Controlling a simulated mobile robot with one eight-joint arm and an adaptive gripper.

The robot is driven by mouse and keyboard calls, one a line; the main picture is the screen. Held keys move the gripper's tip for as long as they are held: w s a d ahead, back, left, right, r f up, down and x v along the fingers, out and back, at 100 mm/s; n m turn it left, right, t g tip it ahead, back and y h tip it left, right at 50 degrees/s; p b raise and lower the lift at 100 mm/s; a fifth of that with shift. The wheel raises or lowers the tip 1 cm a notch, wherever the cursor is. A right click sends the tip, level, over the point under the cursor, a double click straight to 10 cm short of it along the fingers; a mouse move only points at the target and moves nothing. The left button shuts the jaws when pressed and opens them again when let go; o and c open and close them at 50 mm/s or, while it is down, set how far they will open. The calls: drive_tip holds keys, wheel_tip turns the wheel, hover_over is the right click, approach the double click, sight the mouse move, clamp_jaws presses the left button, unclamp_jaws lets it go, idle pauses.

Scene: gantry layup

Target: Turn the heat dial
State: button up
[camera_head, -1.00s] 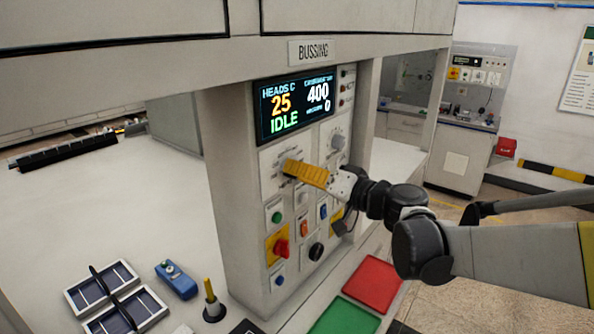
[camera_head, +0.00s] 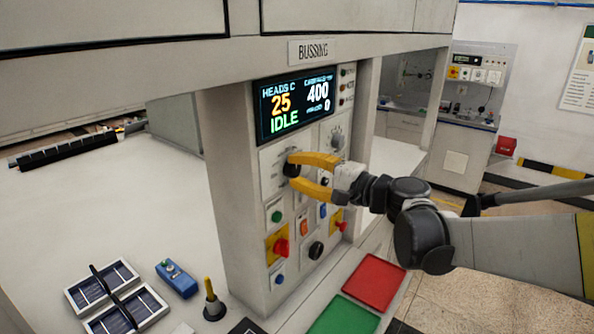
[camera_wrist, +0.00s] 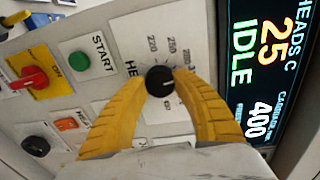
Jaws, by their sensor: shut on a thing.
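The heat dial is a black round knob (camera_wrist: 160,82) on a white scale plate with numbers, on the front of the bussing panel. It also shows in the head view (camera_head: 291,165), at the fingertips. My gripper (camera_head: 292,168) has its two yellow fingers on either side of the knob, shut on it; the wrist view shows the fingertips (camera_wrist: 162,84) at its sides. The fingers hide part of the scale. The display (camera_head: 294,106) above the dial reads HEADS C 25 and IDLE.
Below the dial are a green start button (camera_head: 276,217), a red switch on yellow (camera_head: 281,247) and a black knob (camera_head: 316,250). A second dial (camera_head: 337,138) is up to the right. Red (camera_head: 375,283) and green (camera_head: 343,318) trays lie below the panel.

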drive_tip(key=shift+m, duration=0.8)
drive_tip(key=o, duration=1.2)
drive_tip(key=v, duration=1.2)
drive_tip(key=shift+w+d, duration=0.1)
